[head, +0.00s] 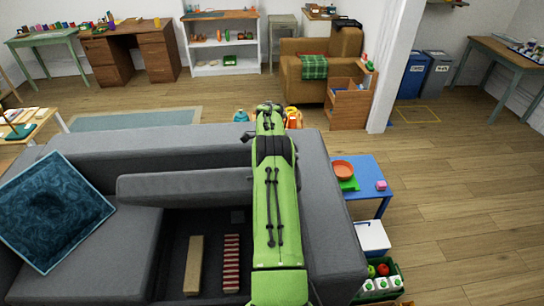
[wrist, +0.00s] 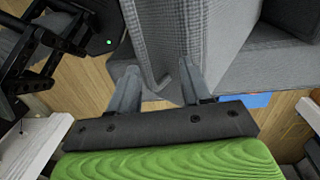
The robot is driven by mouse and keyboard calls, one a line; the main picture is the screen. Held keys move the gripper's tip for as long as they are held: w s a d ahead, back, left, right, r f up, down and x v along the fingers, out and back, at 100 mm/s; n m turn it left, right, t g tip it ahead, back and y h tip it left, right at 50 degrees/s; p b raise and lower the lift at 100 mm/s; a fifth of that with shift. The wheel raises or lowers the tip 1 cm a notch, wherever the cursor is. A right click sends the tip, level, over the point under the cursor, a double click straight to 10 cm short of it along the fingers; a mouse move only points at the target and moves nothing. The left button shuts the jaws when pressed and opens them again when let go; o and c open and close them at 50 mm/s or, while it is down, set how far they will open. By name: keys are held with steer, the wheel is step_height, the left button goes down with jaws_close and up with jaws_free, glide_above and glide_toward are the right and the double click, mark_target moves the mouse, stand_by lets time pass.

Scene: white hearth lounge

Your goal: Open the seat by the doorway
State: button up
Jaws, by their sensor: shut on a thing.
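A grey sofa (head: 325,220) stands before me, with a pillar and opening behind it at the right. Its right-hand seat (head: 185,187) is tilted up toward the backrest, and the storage space (head: 215,222) beneath is open to view. My gripper (wrist: 158,82) has grey fabric of the seat (wrist: 160,45) between its two fingers in the wrist view and is shut on the seat's edge. In the head view my green arm reaches over the right part of the sofa and hides the fingers and part of the seat.
A wooden block (head: 194,265) and a red-and-white striped block (head: 231,263) lie in the storage space. A blue patterned cushion (head: 48,212) rests on the left seat. A blue table (head: 365,172) and a green crate (head: 382,272) stand close on the right. The floor farther right is clear.

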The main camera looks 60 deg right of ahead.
step_height(320, 180, up, 15)
steer(key=p, duration=0.6)
steer(key=shift+w+d+r+p, duration=0.15)
steer(key=shift+w+d+p, duration=0.15)
steer(key=shift+d, duration=0.15)
steer(key=shift+c, duration=0.4)
